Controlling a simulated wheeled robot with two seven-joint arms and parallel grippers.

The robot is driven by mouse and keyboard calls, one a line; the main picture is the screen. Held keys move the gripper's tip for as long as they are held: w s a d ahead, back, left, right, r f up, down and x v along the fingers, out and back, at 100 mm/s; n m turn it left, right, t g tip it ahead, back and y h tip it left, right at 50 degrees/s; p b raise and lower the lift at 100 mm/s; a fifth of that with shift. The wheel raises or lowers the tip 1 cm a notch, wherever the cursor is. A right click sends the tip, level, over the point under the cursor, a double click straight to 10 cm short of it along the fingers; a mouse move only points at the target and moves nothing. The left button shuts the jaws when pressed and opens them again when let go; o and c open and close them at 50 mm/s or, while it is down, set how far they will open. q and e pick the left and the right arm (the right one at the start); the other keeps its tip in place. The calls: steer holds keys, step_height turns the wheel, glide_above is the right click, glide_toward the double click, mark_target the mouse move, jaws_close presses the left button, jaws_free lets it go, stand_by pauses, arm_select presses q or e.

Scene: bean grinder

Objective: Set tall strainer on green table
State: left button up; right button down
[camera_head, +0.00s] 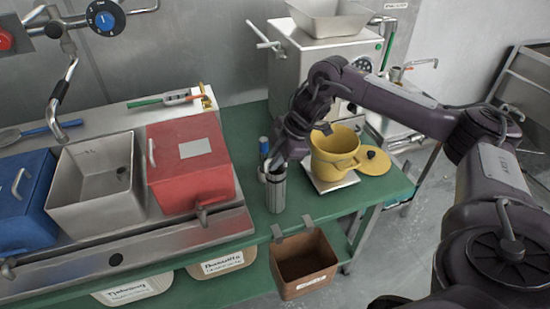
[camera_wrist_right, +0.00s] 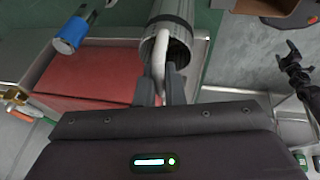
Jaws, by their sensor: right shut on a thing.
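The tall strainer (camera_head: 276,190) is a ribbed grey metal cylinder. It is upright over the green table (camera_head: 244,150), between the red box and the yellow pot. I cannot tell whether its base touches the table. My right gripper (camera_head: 275,166) is shut on it at its upper end. In the right wrist view the strainer (camera_wrist_right: 173,15) shows its open end and a pale curved handle, with the fingers (camera_wrist_right: 160,92) close on that end. My left gripper is not in the head view.
A red lidded box (camera_head: 192,165) stands left of the strainer. A blue-topped item (camera_head: 264,145) is close behind it. A yellow pot (camera_head: 333,155) on a pale plate is to the right. A brown bin (camera_head: 304,262) hangs at the table's front edge. Some green surface is bare around the strainer.

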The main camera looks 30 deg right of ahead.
steer(key=shift+f, duration=0.1)
steer(key=c, duration=1.5)
jaws_free()
steer(key=shift+d+r, duration=0.1)
steer(key=shift+r, duration=0.3)
steer(key=p+v, duration=0.1)
steer(key=v, duration=1)
steer(key=shift+s+r+p, duration=0.2)
steer(key=shift+s+p, duration=0.05)
steer(key=shift+p, duration=0.15)
